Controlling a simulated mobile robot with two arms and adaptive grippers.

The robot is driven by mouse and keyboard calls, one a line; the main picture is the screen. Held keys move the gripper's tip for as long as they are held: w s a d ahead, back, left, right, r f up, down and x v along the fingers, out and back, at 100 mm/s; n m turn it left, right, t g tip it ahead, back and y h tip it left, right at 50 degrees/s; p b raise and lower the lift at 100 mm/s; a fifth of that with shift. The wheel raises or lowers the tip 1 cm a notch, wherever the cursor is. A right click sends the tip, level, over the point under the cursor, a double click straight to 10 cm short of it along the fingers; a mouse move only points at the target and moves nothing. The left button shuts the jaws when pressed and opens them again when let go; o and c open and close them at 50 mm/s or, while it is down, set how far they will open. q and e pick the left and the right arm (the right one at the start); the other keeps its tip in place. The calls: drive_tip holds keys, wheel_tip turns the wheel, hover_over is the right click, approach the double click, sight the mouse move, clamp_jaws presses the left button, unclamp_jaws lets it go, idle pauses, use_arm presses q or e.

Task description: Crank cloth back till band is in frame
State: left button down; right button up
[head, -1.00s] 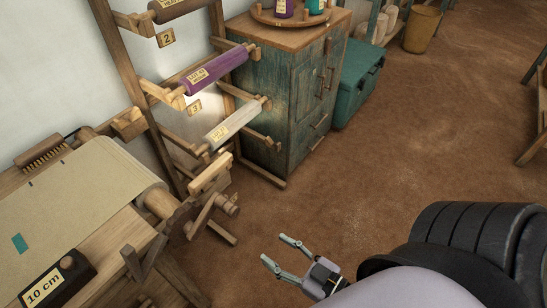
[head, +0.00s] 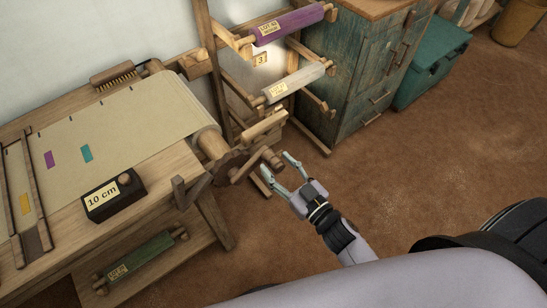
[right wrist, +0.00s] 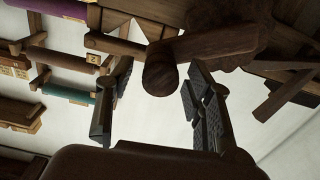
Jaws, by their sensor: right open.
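Beige cloth (head: 120,115) lies over the loom's table in the head view and wraps onto a roller (head: 212,143) at its right end. It carries a purple band (head: 49,159), a teal band (head: 87,153) and a yellow band (head: 25,204). The yellow band shows inside a wooden frame (head: 36,212) at the left; purple and teal lie right of it. The crank's handle (head: 272,158) sticks out beyond the roller. My right gripper (head: 277,166) is open at it. In the right wrist view the handle's round end (right wrist: 160,78) sits between the spread fingers (right wrist: 158,100).
A black "10 cm" block (head: 114,195) and a brush (head: 113,75) rest on the loom. A rack with purple (head: 290,23) and pale (head: 294,82) rolls stands behind the crank, beside a teal cabinet (head: 370,75). A green roll (head: 140,255) lies below. Floor at right is clear.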

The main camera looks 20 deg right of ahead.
drive_tip(key=shift+x, duration=1.25)
drive_tip(key=shift+c, duration=0.4)
clamp_jaws()
